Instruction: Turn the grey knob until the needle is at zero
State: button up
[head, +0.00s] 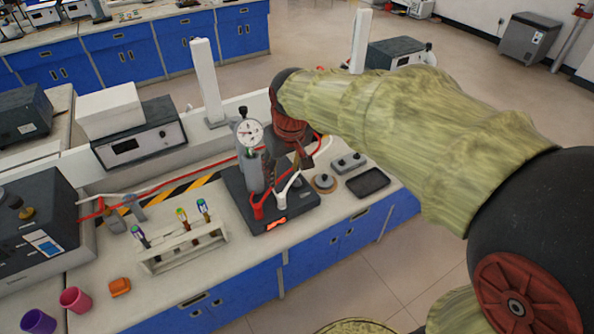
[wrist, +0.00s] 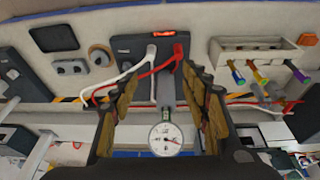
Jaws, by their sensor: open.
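A white round dial gauge (head: 249,131) stands upright on a grey post on a dark base (head: 305,200); it also shows in the wrist view (wrist: 166,139). Its needle is too small to read surely. A round grey knob-like piece (head: 324,181) sits on a tan disc right of the base; it also shows in the wrist view (wrist: 100,56). I cannot tell whether it is the task's grey knob. My gripper (head: 302,158) is over the base, just right of the dial. In the wrist view my gripper (wrist: 160,75) is open, with nothing visibly held between its fingers.
Red and white leads (head: 258,208) stand on the base's front, with an orange-lit switch (head: 276,223). A rack of coloured tubes (head: 183,245) is to the left. A grey two-button box (head: 348,163) and dark tray (head: 368,182) lie right. A white-topped instrument (head: 140,140) stands behind.

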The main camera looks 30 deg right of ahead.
jog(key=w+d+f+g+p, duration=0.1)
jog(key=w+d+f+p, duration=0.3)
jog(key=w, duration=0.6)
jog(key=g+p, duration=0.2)
jog(key=p, duration=0.4)
send_over(297, 178)
notch_tip(297, 178, down, 17)
notch_tip(297, 178, down, 8)
jog(key=shift+r+b, duration=0.25)
jog(key=shift+b, duration=0.2)
jog(key=c, duration=0.3)
jog(key=c, duration=0.8)
jog(key=shift+c, duration=0.3)
